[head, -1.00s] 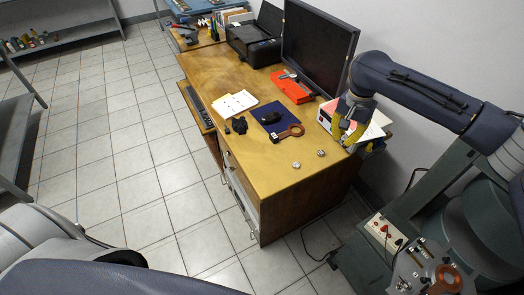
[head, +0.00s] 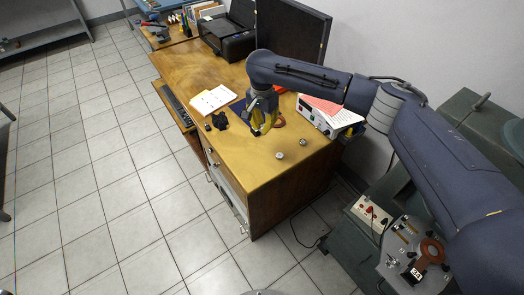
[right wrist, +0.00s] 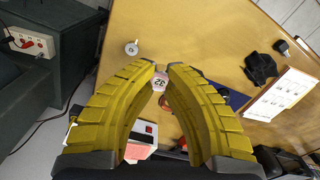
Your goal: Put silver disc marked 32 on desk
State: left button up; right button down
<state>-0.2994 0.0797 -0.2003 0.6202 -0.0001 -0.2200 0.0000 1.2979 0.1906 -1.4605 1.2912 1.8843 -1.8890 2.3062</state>
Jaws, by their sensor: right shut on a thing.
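My right gripper (head: 262,128) is over the front part of the wooden desk (head: 220,150). In the right wrist view its yellow fingers (right wrist: 161,72) are closed around a small silver disc (right wrist: 159,82) with a dark number that looks like 32. In the head view the fingers hide this disc. One disc on the desk also shows in the right wrist view (right wrist: 131,48). My left gripper is out of view.
A power supply (head: 318,120) with a pink sheet stands at the desk's right edge. An open notebook (head: 212,99), a black object (head: 220,120) and an orange ring-shaped thing (head: 280,121) lie near the gripper. The desk's front left area is bare.

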aim_at(263, 155)
notch_tip(263, 155, down, 15)
jog(key=shift+r, duration=0.15)
dwell(0.5)
jog(key=c, duration=1.5)
grip_release()
jog(key=shift+o, duration=0.2)
notch_tip(263, 155, up, 12)
jog(key=shift+s, duration=0.1)
